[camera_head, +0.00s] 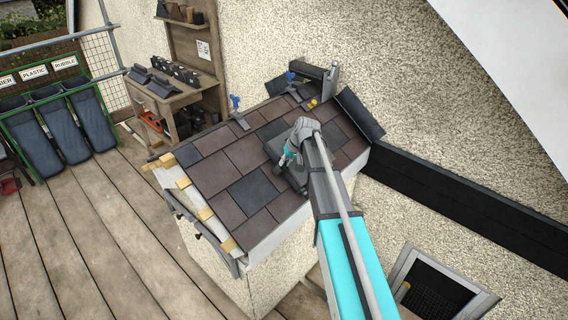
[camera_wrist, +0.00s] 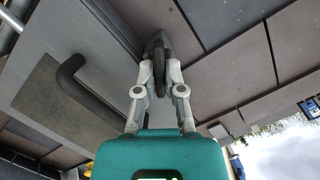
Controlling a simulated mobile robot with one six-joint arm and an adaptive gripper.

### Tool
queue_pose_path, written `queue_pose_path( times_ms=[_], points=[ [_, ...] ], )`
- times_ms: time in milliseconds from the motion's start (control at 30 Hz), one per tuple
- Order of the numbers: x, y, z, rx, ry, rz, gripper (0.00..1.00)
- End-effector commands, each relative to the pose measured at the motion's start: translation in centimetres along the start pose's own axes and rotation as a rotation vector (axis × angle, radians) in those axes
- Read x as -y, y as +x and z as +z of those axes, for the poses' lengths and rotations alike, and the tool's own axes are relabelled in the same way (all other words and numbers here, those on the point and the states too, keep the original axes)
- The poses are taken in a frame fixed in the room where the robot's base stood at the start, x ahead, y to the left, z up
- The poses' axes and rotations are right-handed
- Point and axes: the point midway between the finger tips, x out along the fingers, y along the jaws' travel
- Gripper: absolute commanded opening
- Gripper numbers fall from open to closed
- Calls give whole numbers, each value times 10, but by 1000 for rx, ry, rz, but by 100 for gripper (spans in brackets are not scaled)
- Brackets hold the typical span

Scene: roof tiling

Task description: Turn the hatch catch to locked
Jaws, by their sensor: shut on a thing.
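The hatch (camera_head: 277,148) is a dark grey raised box set in the tiled roof, partly hidden behind my arm in the head view. In the wrist view its grey lid (camera_wrist: 65,50) fills the left side and carries a dark curved handle (camera_wrist: 70,78). The catch (camera_wrist: 158,62) is a small dark upright piece at the lid's edge, beside the roof tiles. My gripper (camera_wrist: 159,72) is shut on the catch, with one grey finger on each side. In the head view my gripper (camera_head: 290,155) is at the hatch. The catch's lock position cannot be read.
Brown and grey tiles (camera_head: 215,173) surround the hatch. Yellowish blocks (camera_head: 206,214) line the roof's left edge. Blue-handled tools (camera_head: 236,106) stand near the upper edge. A wooden workbench (camera_head: 175,100) and labelled bins (camera_head: 60,122) stand beyond. The deck (camera_head: 90,230) at left is clear.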

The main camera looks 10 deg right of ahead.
Motion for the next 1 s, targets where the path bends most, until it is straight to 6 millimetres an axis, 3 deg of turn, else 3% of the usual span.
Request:
queue_pose_path(
  times_ms=[1000],
  points=[
    [-5, 1, 6, 6, 875, -173, 0]
  ],
)
